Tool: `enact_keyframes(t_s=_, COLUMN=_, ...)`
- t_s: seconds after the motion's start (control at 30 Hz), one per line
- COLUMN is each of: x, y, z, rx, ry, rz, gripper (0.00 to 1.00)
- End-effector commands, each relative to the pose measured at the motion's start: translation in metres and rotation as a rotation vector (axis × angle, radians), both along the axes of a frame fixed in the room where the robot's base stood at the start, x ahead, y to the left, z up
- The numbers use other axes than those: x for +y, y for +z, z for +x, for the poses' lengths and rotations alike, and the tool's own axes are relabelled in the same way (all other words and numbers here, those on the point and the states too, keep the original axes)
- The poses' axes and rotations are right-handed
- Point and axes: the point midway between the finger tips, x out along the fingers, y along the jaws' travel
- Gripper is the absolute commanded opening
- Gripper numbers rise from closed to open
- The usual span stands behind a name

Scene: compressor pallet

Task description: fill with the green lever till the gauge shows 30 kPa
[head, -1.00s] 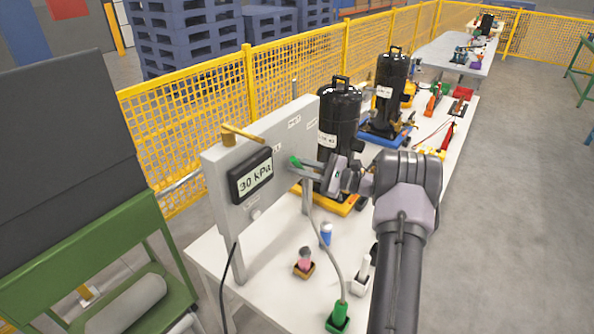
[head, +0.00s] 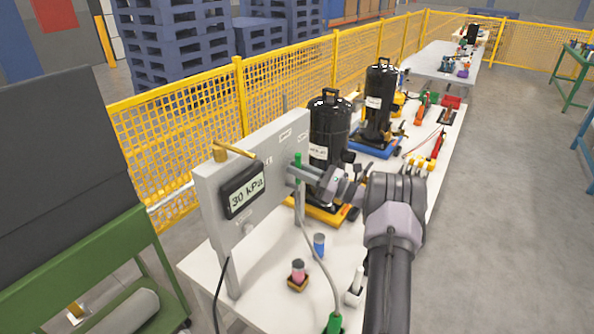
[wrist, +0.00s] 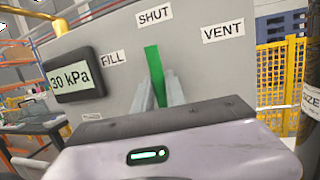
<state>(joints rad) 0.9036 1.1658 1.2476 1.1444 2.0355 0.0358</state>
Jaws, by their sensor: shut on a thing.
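The gauge (head: 243,190) on the grey panel (head: 277,145) reads 30 kPa; it also shows in the wrist view (wrist: 76,76). The green lever (head: 298,160) stands nearly upright on the panel. In the wrist view the lever (wrist: 153,68) points up at the SHUT label (wrist: 154,15), leaning slightly left. The FILL label (wrist: 112,58) is to its left and the VENT label (wrist: 223,31) to its right. My gripper (head: 295,174) is shut on the lever, its fingers on either side of it in the wrist view (wrist: 161,95). The lever's lower end is hidden.
A brass handle (head: 232,150) sits on the panel's top edge. Black compressors (head: 330,125) stand behind the panel on the white table (head: 265,270). Small cups (head: 319,244) and a green connector (head: 335,322) with a grey hose are in front. A yellow mesh fence (head: 180,120) runs behind.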

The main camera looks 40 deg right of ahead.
Motion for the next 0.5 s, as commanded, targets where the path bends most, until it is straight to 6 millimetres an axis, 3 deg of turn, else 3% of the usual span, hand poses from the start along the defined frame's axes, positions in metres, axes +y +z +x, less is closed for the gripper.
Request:
enact_keyframes(t_s=0.43, x=-0.0005, y=-0.001, z=0.0, rx=0.004, ry=0.0, rz=0.007, gripper=0.0)
enact_keyframes(t_s=0.47, x=-0.0005, y=-0.001, z=0.0, rx=0.004, ry=0.0, rz=0.007, gripper=0.2)
enact_keyframes(t_s=0.5, x=-0.0005, y=-0.0009, z=0.0, rx=0.004, ry=0.0, rz=0.007, gripper=0.28)
